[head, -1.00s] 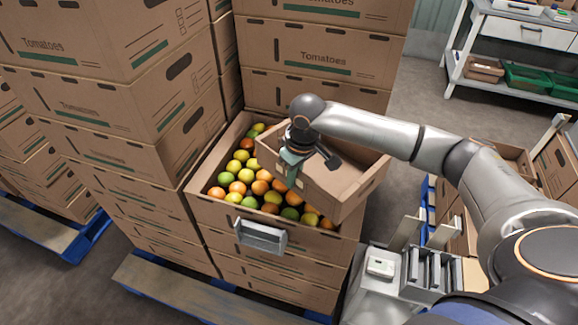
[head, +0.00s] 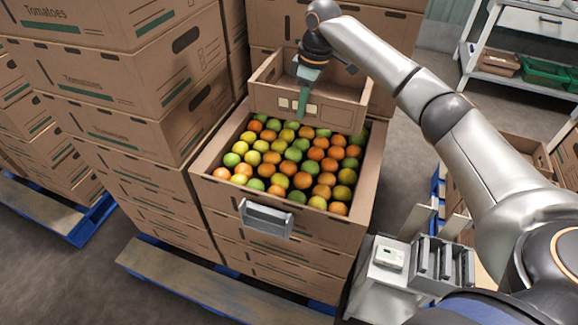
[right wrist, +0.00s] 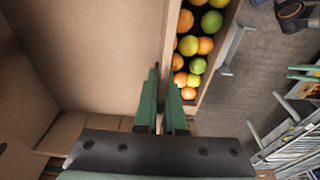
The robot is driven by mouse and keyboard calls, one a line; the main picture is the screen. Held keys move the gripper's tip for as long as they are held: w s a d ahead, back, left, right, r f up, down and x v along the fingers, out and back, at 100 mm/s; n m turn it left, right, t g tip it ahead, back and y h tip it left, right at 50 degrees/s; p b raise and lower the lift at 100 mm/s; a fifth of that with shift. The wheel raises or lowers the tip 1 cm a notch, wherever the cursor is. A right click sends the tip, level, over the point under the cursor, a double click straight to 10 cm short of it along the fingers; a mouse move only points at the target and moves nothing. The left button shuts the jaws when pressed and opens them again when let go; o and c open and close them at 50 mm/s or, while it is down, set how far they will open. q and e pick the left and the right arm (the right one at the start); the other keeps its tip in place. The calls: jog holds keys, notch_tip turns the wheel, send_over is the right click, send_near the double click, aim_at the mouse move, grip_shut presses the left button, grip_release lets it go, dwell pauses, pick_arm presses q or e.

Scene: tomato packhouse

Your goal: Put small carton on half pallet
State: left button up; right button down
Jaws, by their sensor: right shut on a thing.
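The small carton (head: 325,107) is a brown open-topped box with several pale squares on its near wall. My right gripper (head: 302,108) is shut on that near wall, with its green fingers on either side. In the right wrist view the fingers (right wrist: 162,108) straddle the wall of the small carton (right wrist: 95,50). The small carton is at the far end of a tomato-filled carton; whether it touches it I cannot tell. A blue-edged pallet with a wooden deck (head: 190,292) lies under the stacks; whether it is the half pallet I cannot tell. My left gripper is out of view.
The open carton (head: 215,205) of red, orange, yellow and green tomatoes tops a stack, with a grey metal bracket (head: 266,219) on its front. Tall carton stacks (head: 120,110) stand left and behind. Another blue pallet (head: 437,190) shows at right. A shelf (head: 520,70) stands far right.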

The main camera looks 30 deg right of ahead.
jog(key=s+a+f, duration=0.3)
jog(key=a+f, duration=0.1)
jog(key=s+a+f, duration=0.4)
jog(key=shift+s+a, duration=0.1)
jog(key=shift+s, duration=0.1)
jog(key=shift+s+a+f, duration=0.1)
jog(key=shift+a+f, duration=0.05)
jog(key=shift+f, duration=0.85)
jog(key=shift+s+a+f, duration=0.1)
jog(key=shift+f, duration=0.9)
jog(key=shift+p, duration=0.3)
jog(key=c, duration=1)
grip_release()
jog(key=shift+f, duration=0.1)
